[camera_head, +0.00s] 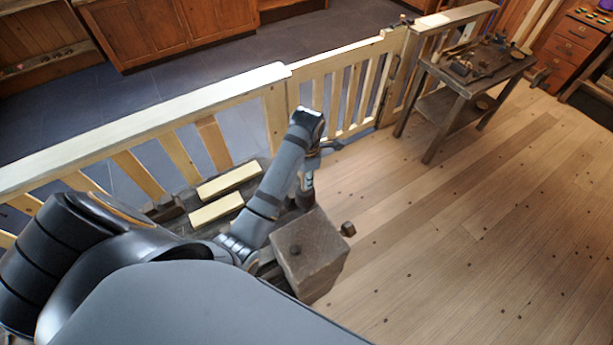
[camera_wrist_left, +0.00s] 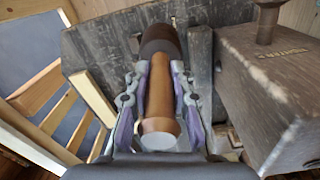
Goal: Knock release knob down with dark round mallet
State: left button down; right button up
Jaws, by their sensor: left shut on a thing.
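My left gripper (camera_wrist_left: 160,74) is shut on the mallet, one finger on each side of its brown wooden handle (camera_wrist_left: 159,104). The mallet's dark round head (camera_wrist_left: 160,40) lies past the fingertips. My right gripper is out of view.
Two pale wood pieces (camera_head: 228,181) lie on the dark bench left of my arm. A slatted wooden fence (camera_head: 180,108) runs behind. A tool table (camera_head: 470,78) stands back right. The floor on the right is clear.

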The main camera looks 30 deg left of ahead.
pick_arm(q)
jog(key=shift+d+f, duration=0.1)
jog(key=shift+f, duration=1.7)
jog(key=shift+s, duration=0.1)
jog(key=shift+r, duration=1.65)
